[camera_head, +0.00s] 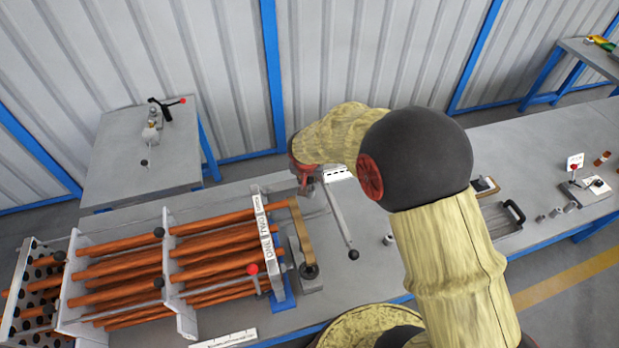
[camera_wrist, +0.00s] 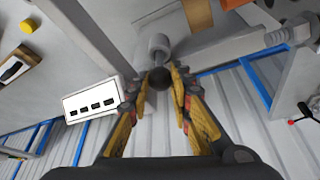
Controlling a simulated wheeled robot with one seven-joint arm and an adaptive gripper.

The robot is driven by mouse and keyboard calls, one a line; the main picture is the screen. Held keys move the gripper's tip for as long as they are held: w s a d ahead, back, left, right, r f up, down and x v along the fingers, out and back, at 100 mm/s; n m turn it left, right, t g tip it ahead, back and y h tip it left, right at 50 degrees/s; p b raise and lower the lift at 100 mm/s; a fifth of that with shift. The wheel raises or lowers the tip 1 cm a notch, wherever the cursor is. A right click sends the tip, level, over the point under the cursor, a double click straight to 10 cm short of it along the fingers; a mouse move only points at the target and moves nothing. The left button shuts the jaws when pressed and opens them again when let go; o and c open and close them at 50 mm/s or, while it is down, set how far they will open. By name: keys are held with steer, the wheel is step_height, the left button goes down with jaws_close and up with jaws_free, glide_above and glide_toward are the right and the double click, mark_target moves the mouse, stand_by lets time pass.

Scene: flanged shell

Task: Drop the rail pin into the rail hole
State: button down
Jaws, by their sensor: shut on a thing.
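In the wrist view my gripper (camera_wrist: 160,82) has its two yellow fingers with red and grey pads closed on a dark ball, which I take to be the head of the rail pin (camera_wrist: 159,78). A light grey cylindrical part (camera_wrist: 158,46) shows just beyond the ball; I cannot tell whether it belongs to the pin or stands on the bench. In the head view my gripper (camera_head: 305,183) is low over the bench, right of the tube bundle, and its fingers are mostly hidden by the red wrist. I cannot make out the rail hole in either view.
A bundle of copper tubes (camera_head: 215,240) in white plates fills the bench's left. A grey lever (camera_head: 341,222) with a black knob and a tan bar (camera_head: 300,232) stand close by. A white slotted plate (camera_wrist: 92,103) is beside the fingers. A tray (camera_head: 500,222) lies right.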

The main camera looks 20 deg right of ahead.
steer(key=shift+f, duration=0.25)
steer(key=c, duration=1.5)
jaws_free()
steer(key=shift+c, duration=0.2)
steer(key=v, duration=1.2)
